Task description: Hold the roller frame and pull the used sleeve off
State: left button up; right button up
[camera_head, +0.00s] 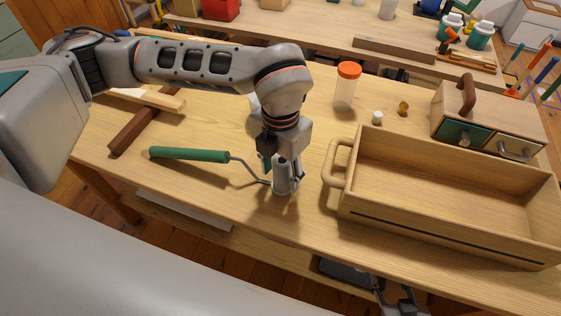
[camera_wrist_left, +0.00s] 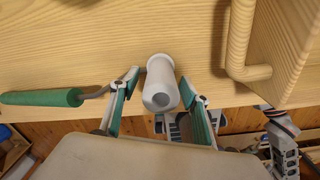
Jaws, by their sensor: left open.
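The paint roller lies on the wooden workbench, its green sleeve (camera_head: 190,154) pointing left. The sleeve also shows in the wrist view (camera_wrist_left: 42,97). A bent grey wire frame (camera_head: 250,169) runs from the sleeve to a pale grey handle (camera_wrist_left: 161,82). The handle's end with a hole faces the wrist camera. My left gripper (camera_head: 284,186) is open, with one finger on each side of the handle; contact cannot be told. Part of my right gripper (camera_head: 398,302) shows low at the bottom edge, below the bench front; its jaws are unclear.
A wooden crate (camera_head: 352,203) with a handle stands close right of my left gripper. Behind are an orange-lidded jar (camera_head: 346,86), a small white item (camera_head: 377,118) and a drawer box (camera_head: 510,117). A dark wooden bar (camera_head: 140,129) lies left. The bench in front of the sleeve is clear.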

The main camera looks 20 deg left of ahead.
pick_arm(q)
jog(key=shift+f, duration=0.25)
jog(key=c, duration=1.3)
jog(key=o, duration=1.3)
notch_tip(320, 180, up, 12)
